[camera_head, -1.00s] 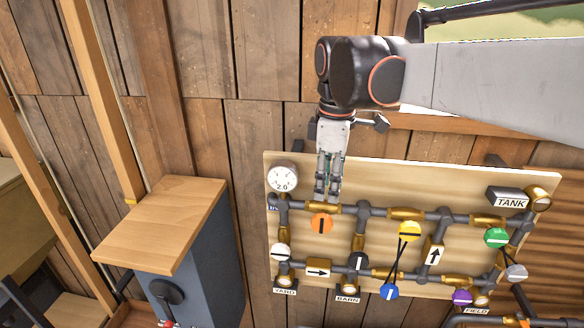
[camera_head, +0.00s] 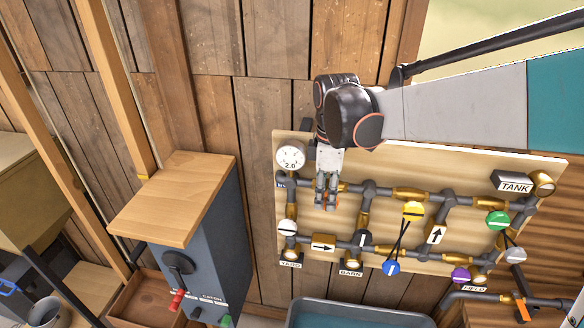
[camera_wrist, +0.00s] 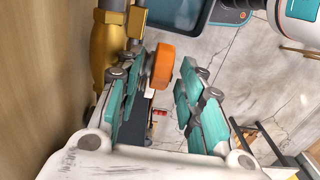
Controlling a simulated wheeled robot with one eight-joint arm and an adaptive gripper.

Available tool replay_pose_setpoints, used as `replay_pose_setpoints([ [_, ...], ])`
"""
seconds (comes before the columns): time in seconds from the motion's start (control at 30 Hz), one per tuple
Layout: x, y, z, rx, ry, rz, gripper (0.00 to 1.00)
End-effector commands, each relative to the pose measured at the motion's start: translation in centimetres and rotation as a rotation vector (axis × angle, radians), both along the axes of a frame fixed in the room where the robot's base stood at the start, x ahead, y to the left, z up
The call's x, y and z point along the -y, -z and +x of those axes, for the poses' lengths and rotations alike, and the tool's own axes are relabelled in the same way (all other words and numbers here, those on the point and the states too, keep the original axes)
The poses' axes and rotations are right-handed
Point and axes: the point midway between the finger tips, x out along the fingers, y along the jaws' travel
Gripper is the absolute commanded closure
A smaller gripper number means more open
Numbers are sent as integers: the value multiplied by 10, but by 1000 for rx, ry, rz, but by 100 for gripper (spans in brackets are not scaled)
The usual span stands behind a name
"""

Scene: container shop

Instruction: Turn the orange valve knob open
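The orange valve knob (camera_wrist: 160,66) is on the upper pipe run at the left of the wooden board (camera_head: 478,172). In the wrist view it lies between the two fingers, close to the left finger, with a gap to the right finger. My gripper (camera_head: 326,204) is open at the knob and hides most of it in the head view; only slivers of orange show. The fingers also show in the wrist view (camera_wrist: 162,95). The mark on the knob's face is hidden, so I cannot tell its angle.
Nearby are a pressure gauge (camera_head: 290,157), and white (camera_head: 287,228), yellow (camera_head: 413,210), blue (camera_head: 391,268) and green (camera_head: 498,220) knobs. A grey cabinet (camera_head: 205,262) stands at the left. A basin (camera_head: 350,314) is below the board.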

Motion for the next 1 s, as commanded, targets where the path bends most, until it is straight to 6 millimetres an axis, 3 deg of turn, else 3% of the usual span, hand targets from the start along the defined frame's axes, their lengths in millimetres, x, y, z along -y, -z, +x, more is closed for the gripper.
replay_pose_setpoints([
  [0.2,0,17,0,0,0,0,65],
  [0.5,0,19,0,0,0,0,65],
  [0.67,0,19,0,0,0,0,99],
  [1.0,-3,22,0,-15,-5,-67,100],
])
